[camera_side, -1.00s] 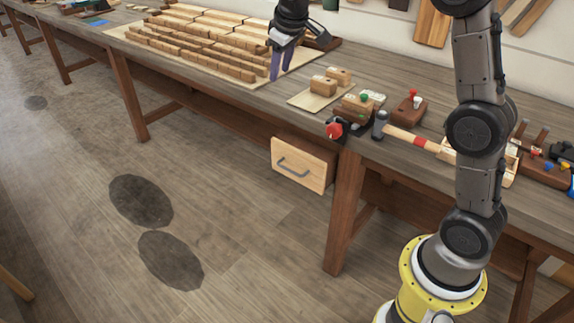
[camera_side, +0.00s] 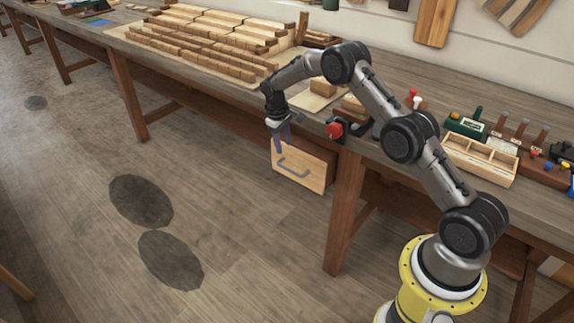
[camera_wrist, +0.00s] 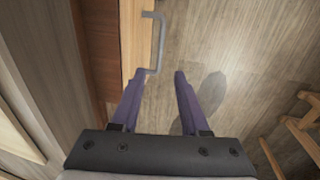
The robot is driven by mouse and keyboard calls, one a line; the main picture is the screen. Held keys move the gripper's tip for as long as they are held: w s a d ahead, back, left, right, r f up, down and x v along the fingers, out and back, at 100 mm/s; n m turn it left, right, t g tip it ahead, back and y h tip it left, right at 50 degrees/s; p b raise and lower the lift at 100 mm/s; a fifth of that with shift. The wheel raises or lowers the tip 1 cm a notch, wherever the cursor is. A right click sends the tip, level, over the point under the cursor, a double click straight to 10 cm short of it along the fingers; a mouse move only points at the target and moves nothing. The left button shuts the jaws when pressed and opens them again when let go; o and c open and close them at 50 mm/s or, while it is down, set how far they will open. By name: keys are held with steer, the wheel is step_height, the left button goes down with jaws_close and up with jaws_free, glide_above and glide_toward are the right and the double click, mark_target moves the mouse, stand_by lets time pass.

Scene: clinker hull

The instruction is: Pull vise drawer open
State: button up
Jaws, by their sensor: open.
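The vise drawer (camera_side: 312,172) is a light wooden box front under the bench edge, with a grey bar handle (camera_side: 292,168) across it. The drawer front also shows in the wrist view (camera_wrist: 132,40), with the handle (camera_wrist: 158,42) ahead of my fingertips. My gripper (camera_side: 280,138) hangs just above the handle, in front of the drawer's upper left part. In the wrist view my gripper (camera_wrist: 160,73) has its two purple fingers apart, with nothing between them. The fingers look apart from the handle.
A red vise knob (camera_side: 334,130) sits at the bench edge, right of my gripper. The bench (camera_side: 235,103) edge runs behind my gripper, and a bench leg (camera_side: 345,210) stands right of the drawer. The floor (camera_side: 225,220) in front is clear.

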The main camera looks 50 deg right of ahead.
mark_target(287, 169)
steer(key=f, duration=0.3)
steer(key=d+f, duration=0.1)
steer(key=f, duration=0.3)
steer(key=d+f, duration=0.1)
steer(key=f, duration=0.2)
steer(key=shift+f, duration=0.4)
jaws_close()
stand_by(0.9)
